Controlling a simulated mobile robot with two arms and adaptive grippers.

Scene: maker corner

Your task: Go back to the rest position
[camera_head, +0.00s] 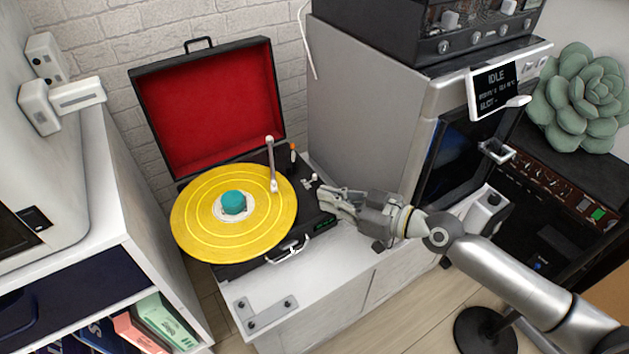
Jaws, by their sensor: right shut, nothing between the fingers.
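My right gripper (328,199) is in the middle of the head view, its arm coming in from the lower right. Its fingers are shut with nothing between them. The fingertips are by the right side of a record player (219,270); I cannot tell whether they touch it. My left gripper does not show.
The record player has an open red-lined lid (210,110) and a yellow record (205,230) with a teal piece (233,203) on it. A grey machine (365,120) stands behind my gripper. A white shelf unit (150,250) is at left. A plant (580,100) is at right.

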